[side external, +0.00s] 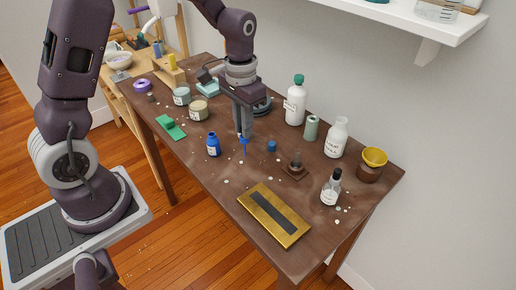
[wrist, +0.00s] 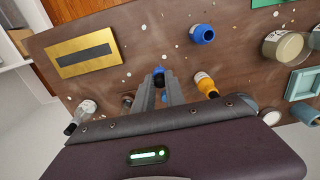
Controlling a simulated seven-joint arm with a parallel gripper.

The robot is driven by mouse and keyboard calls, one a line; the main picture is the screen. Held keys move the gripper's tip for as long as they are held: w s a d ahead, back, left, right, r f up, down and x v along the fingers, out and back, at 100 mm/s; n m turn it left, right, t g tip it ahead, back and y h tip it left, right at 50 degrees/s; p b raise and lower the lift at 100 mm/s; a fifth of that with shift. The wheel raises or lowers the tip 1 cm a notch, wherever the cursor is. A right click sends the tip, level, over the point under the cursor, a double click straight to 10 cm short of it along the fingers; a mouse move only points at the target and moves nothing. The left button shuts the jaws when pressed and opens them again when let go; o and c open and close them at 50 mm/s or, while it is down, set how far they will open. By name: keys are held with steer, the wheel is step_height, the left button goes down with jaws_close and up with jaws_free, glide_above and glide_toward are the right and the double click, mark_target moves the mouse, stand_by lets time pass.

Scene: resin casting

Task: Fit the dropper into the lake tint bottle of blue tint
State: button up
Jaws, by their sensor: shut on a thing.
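My gripper (side external: 244,132) is shut on the blue dropper (side external: 243,143), which points down above the table. In the wrist view, the blue dropper (wrist: 158,72) shows at the ends of my gripper's fingers (wrist: 160,88). The lake tint bottle (side external: 213,144) is small and blue with a pale label. It stands upright, left of the dropper and apart from it. In the wrist view, the blue bottle (wrist: 203,34) shows its open round mouth, above and right of my fingers. The dropper's lower end is too small to see clearly.
A small blue piece (side external: 272,146) lies right of my gripper. A yellow bottle (wrist: 205,84) is close beside my fingers in the wrist view. A gold tray (side external: 272,233) lies in front, a dark-capped bottle (side external: 330,190) at right, and a green piece (side external: 171,127) at left.

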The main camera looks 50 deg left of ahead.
steer(key=s+a+r, duration=0.4)
steer(key=a+r, duration=0.5)
steer(key=shift+r, duration=0.2)
steer(key=shift+s, duration=0.1)
steer(key=shift+f, duration=1.95)
steer(key=shift+f, duration=0.15)
steer(key=shift+f, duration=2.2)
